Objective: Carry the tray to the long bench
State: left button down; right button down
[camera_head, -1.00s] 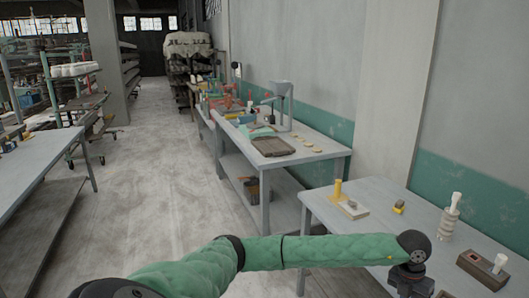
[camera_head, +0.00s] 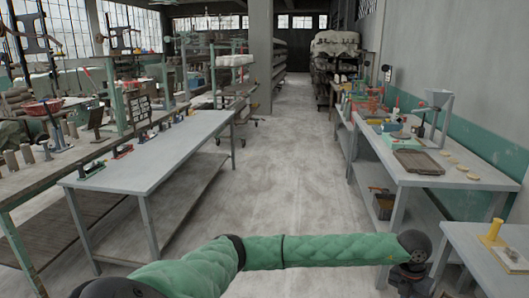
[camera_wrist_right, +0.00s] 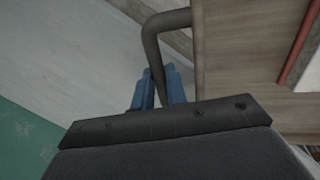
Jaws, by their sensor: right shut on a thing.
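A shallow dark tray (camera_head: 418,162) lies flat on the grey bench at the right (camera_head: 470,180) in the head view. A long grey bench (camera_head: 150,160) with a mostly bare top stands at the left. My green-sleeved left arm crosses the bottom of the head view; the dark wrist end (camera_head: 410,275) is cut off by the frame, so its fingers are hidden. In the right wrist view my right gripper (camera_wrist_right: 158,82) has its blue fingers closed on a dark bent bar (camera_wrist_right: 152,50) beside a wooden panel (camera_wrist_right: 245,70).
Between the benches runs a clear concrete aisle (camera_head: 275,180). A pillar (camera_head: 261,60) and a covered rack (camera_head: 335,60) stand farther back. A nearer table (camera_head: 475,250) is at the lower right.

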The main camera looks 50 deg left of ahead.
aim_at(156, 158)
jog(key=u, duration=1.9)
jog(key=i+l, duration=0.3)
jog(key=i, duration=0.25)
jog(key=i+l+u, duration=0.1)
jog(key=i+l, duration=0.15)
jog(key=i, duration=0.3)
jog(key=i+l, duration=0.3)
jog(key=i, duration=3.9)
